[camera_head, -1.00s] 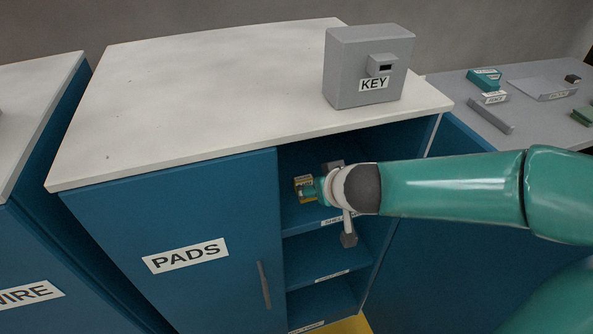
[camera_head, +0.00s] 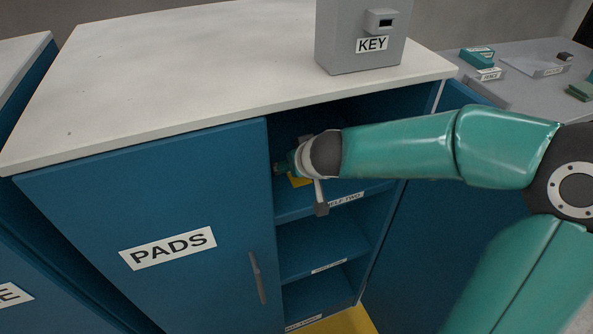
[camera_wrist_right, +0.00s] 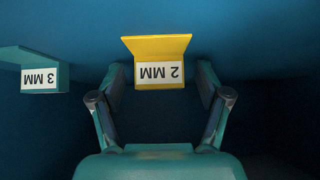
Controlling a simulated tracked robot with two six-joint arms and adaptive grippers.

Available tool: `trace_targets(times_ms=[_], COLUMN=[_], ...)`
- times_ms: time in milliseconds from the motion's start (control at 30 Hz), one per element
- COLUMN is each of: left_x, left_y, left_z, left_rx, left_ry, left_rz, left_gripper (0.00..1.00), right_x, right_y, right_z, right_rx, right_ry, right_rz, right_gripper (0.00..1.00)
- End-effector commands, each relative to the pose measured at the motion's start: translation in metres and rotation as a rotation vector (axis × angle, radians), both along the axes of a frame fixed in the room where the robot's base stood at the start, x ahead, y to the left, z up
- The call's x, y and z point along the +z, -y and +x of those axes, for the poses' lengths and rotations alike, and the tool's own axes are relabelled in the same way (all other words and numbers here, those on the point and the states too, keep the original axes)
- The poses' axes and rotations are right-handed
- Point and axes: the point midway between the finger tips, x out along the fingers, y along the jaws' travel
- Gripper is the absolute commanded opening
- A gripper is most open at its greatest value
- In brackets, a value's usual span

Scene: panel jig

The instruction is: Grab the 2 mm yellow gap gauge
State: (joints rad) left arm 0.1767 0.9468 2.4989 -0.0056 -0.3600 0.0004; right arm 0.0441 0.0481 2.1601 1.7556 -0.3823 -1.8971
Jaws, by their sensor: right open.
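The yellow gap gauge (camera_wrist_right: 160,47) has a white label reading 2 MM, upside down in the right wrist view. My right gripper (camera_wrist_right: 162,88) is open, with one finger on each side of the gauge; I cannot tell whether they touch it. In the head view my right gripper (camera_head: 284,168) is inside the upper compartment of the PADS cabinet, and a bit of yellow (camera_head: 300,181) shows just below it; the rest is hidden by my wrist. My left gripper is not in view.
A teal gauge labelled 3 MM (camera_wrist_right: 40,75) stands to the left in the wrist view. The closed PADS door (camera_head: 170,240) is left of the open compartments. A grey KEY box (camera_head: 345,50) stands on the white cabinet top (camera_head: 190,85). A grey table (camera_head: 520,100) holds small items.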

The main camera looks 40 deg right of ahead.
Motion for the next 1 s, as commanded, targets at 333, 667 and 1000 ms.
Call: trace_targets(times_ms=[333,667,1000], left_x=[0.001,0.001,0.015], left_y=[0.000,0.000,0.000], left_z=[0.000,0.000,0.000], left_rx=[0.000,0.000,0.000], left_ry=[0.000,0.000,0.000], left_rz=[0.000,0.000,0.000], left_gripper=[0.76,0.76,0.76], right_x=[0.001,0.001,0.014], right_y=[0.001,0.001,0.001], right_z=[-0.001,-0.001,-0.001], right_rx=[-0.001,-0.002,-0.002], right_ry=[0.000,0.000,0.000], right_rz=[0.000,0.001,0.001], right_gripper=[0.38,0.23,0.23])
